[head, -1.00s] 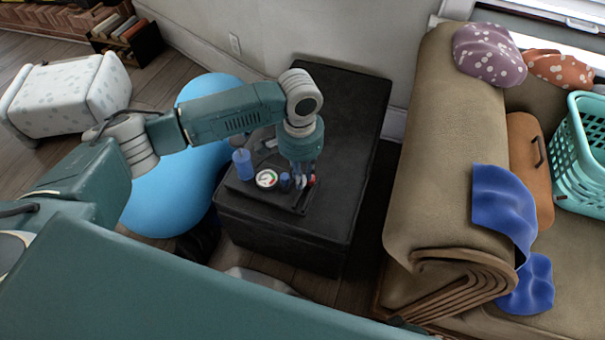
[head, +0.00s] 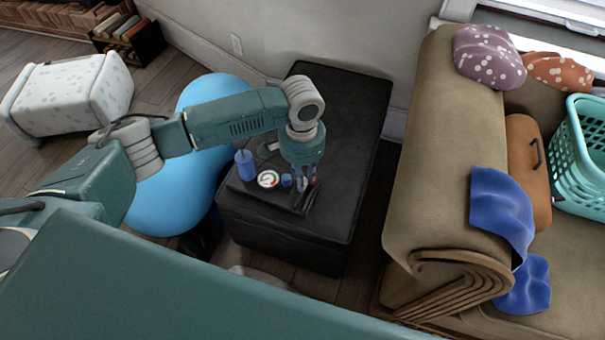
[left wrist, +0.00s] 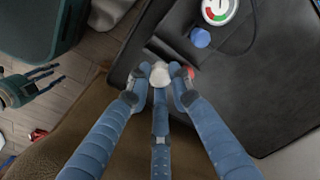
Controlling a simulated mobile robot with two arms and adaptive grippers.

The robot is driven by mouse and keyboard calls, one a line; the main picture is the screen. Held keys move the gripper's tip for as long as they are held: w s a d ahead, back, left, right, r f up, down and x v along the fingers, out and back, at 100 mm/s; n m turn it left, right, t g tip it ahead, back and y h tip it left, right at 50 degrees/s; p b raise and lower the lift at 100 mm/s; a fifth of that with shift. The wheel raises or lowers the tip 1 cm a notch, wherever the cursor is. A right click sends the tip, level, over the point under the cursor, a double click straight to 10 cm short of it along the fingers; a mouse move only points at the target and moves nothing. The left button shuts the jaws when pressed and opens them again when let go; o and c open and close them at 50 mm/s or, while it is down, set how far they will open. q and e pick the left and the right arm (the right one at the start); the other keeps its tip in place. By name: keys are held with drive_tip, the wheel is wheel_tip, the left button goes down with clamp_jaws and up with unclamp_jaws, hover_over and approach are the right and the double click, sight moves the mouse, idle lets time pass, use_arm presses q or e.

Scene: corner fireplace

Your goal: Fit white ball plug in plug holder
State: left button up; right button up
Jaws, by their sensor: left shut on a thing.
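My left gripper (head: 302,183) points down over the right part of a dark flat board (head: 262,197) on a black ottoman. In the left wrist view its blue fingers (left wrist: 160,88) are shut around the white ball plug (left wrist: 160,73). The ball's lower side is hidden, so I cannot tell whether it touches the board. A red part (left wrist: 189,72) shows beside the right finger. I cannot make out the plug holder for sure. My right gripper (left wrist: 28,88) shows at the left of the wrist view, with its fingers spread, away from the board.
A round gauge (head: 268,179), a small blue knob (head: 286,180) and a blue cylinder (head: 245,164) stand left of my left gripper. The ottoman (head: 345,130) is bare behind it. A sofa (head: 440,150) stands to the right, a blue beanbag (head: 165,205) to the left.

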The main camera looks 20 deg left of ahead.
use_arm(q)
wheel_tip(320, 180, down, 4)
drive_tip(key=shift+f, duration=0.15)
drive_tip(key=shift+f+b, duration=0.55)
drive_tip(key=shift+f, duration=0.5)
use_arm(e)
drive_tip(key=shift+w+a+r, duration=0.15)
drive_tip(key=shift+w+r, duration=0.85)
drive_tip(key=shift+s+f, duration=0.45)
drive_tip(key=shift+s, duration=0.15)
drive_tip(key=shift+w, duration=0.15)
use_arm(q)
drive_tip(key=shift+p, duration=0.3)
use_arm(e)
drive_tip(key=shift+s+f, duration=0.6)
drive_tip(key=shift+s, duration=0.1)
drive_tip(key=shift+s+f, duration=0.1)
